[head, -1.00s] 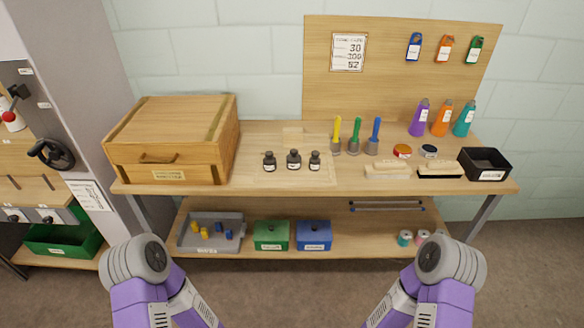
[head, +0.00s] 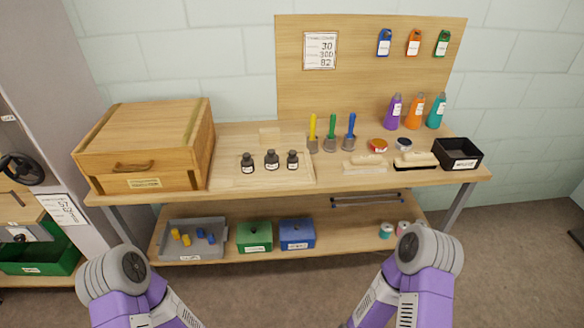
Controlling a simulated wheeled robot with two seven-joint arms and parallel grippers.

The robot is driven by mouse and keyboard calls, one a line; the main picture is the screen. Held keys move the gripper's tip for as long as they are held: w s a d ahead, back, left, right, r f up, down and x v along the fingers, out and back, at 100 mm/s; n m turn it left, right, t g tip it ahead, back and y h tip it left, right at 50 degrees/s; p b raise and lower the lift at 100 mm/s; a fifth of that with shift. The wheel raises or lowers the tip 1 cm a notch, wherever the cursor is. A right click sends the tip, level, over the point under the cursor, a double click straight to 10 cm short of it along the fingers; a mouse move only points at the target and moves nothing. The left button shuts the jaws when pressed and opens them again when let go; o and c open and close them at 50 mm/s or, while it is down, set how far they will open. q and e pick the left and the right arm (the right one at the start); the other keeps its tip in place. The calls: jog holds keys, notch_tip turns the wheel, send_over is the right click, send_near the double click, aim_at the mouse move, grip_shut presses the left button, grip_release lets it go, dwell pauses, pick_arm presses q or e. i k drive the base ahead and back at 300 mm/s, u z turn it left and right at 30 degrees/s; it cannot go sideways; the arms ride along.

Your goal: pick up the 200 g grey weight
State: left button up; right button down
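Three small dark grey weights with pale labels stand upright in a row on a wooden tray (head: 225,181) on the workbench: a left one (head: 247,163), a middle one (head: 271,160) and a right one (head: 292,160). The middle one looks slightly bigger. Their labels are too small to read, so I cannot tell which is the 200 g one. My two arms show at the bottom left and bottom right, well in front of the bench. Both grippers are out of view below the picture. Nothing touches the weights.
A wooden chest (head: 145,150) stands left of the tray. Coloured-handled tools (head: 331,140), brushes (head: 366,161), bottles (head: 415,112) and a black bin (head: 457,155) stand to the right. The lower shelf holds a grey tray (head: 165,250), a green box (head: 254,236) and a blue box (head: 296,233).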

aim_at(293, 161)
jog(key=z, duration=1.1)
jog(key=i, duration=0.7)
jog(key=u, duration=1.6)
